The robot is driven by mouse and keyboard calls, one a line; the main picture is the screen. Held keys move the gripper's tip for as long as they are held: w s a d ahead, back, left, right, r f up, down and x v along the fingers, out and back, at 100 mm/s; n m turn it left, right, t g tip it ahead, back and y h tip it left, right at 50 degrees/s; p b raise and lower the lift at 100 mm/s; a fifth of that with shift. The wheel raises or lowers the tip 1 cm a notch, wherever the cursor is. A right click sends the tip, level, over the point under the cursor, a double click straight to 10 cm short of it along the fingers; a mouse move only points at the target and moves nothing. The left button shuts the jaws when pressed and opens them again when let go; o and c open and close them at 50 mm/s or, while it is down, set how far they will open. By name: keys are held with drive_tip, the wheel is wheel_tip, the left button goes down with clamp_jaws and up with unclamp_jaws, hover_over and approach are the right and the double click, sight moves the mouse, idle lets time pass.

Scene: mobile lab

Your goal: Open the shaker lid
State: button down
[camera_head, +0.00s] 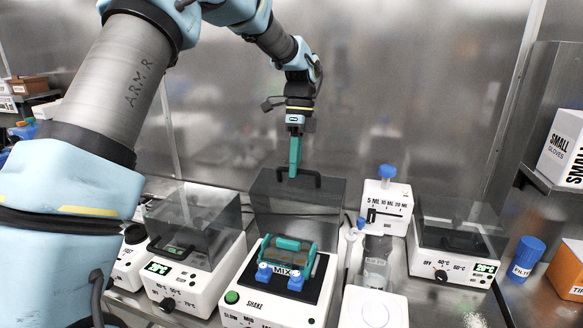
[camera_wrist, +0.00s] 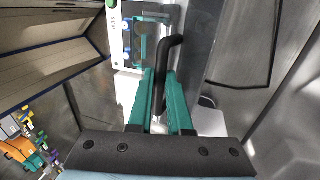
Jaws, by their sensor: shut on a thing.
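The shaker (camera_head: 262,305) is a white box with a black top platform, a green button and "SHAKE" on its front. Its smoky transparent lid (camera_head: 294,212) stands raised behind the platform, swung up. A black bar handle (camera_head: 312,180) is on the lid's upper edge; it also shows in the wrist view (camera_wrist: 166,68). My gripper (camera_head: 293,172) has teal fingers pointing down at the handle. In the wrist view the fingers (camera_wrist: 162,80) are closed around the handle bar. A teal rack with blue-capped tubes (camera_head: 288,262) sits on the platform.
A white heater with a clear lid (camera_head: 195,270) stands left of the shaker. A dispenser with a blue cap (camera_head: 388,200) and a scale (camera_head: 373,308) stand close on the right. Another lidded heater (camera_head: 455,250) is further right. A metal wall rises behind.

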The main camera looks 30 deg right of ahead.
drive_tip(key=shift+w+d+f+g+y, duration=0.3)
drive_tip(key=shift+w+d, duration=0.15)
drive_tip(key=shift+w, duration=0.1)
drive_tip(key=c, duration=0.8)
unclamp_jaws()
drive_tip(key=shift+r, duration=0.15)
drive_tip(key=shift+c, duration=0.2)
drive_tip(key=b+v, duration=0.2)
drive_tip(key=v, duration=0.9)
drive_tip(key=shift+c, duration=0.3)
